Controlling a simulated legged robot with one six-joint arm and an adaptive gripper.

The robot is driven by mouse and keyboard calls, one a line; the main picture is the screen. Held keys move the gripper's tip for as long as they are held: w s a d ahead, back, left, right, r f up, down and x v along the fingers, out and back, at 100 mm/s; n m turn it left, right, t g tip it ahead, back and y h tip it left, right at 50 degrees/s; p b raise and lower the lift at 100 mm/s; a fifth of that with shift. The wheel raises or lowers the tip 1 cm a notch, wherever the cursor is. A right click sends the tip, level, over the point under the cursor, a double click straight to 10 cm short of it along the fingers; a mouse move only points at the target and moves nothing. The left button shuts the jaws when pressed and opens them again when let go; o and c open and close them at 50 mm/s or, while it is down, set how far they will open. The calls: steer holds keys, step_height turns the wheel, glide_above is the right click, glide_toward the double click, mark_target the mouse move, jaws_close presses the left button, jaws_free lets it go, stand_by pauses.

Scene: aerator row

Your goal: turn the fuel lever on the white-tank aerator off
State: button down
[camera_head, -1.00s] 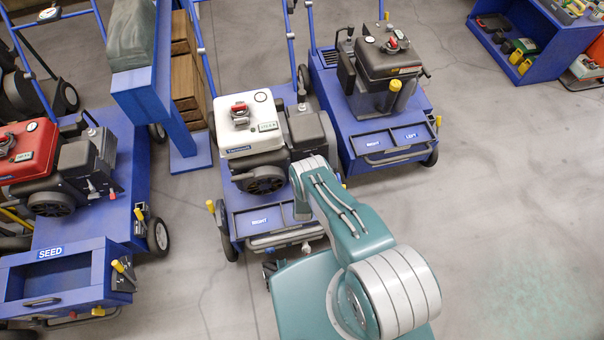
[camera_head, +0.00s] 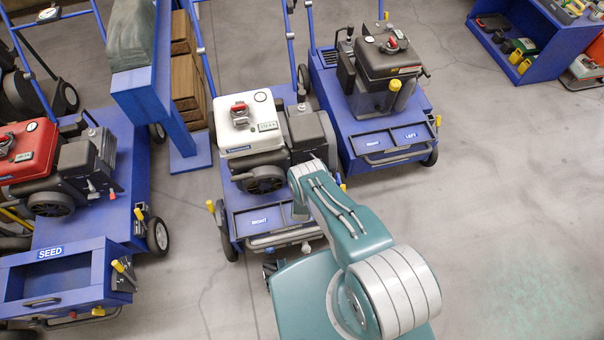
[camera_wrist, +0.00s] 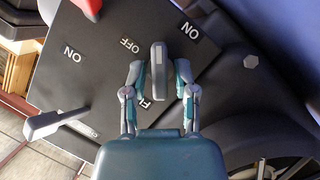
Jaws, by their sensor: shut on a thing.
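The white-tank aerator (camera_head: 249,127) stands in the middle of the head view, its dark engine to the right of the tank. In the wrist view, my gripper (camera_wrist: 159,75) has its two fingers on either side of the grey fuel lever (camera_wrist: 158,52) and is shut on it. The lever's free end points up in the picture, between the OFF label (camera_wrist: 130,45) on its left and an ON label (camera_wrist: 190,30) on its right. The FUEL label (camera_wrist: 143,103) is partly hidden by the gripper. My arm hides the gripper and lever in the head view.
A second grey lever (camera_wrist: 55,121) sits at the left on the same dark panel, with another ON label (camera_wrist: 72,57) above it. A red part (camera_wrist: 88,8) shows at the top. A red-tank aerator (camera_head: 28,153) and a dark-tank aerator (camera_head: 385,62) flank the white-tank one.

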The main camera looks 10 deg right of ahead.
steer(key=shift+a, duration=0.1)
steer(key=c, duration=0.7)
jaws_free()
steer(key=shift+o, duration=0.2)
steer(key=v, duration=1.2)
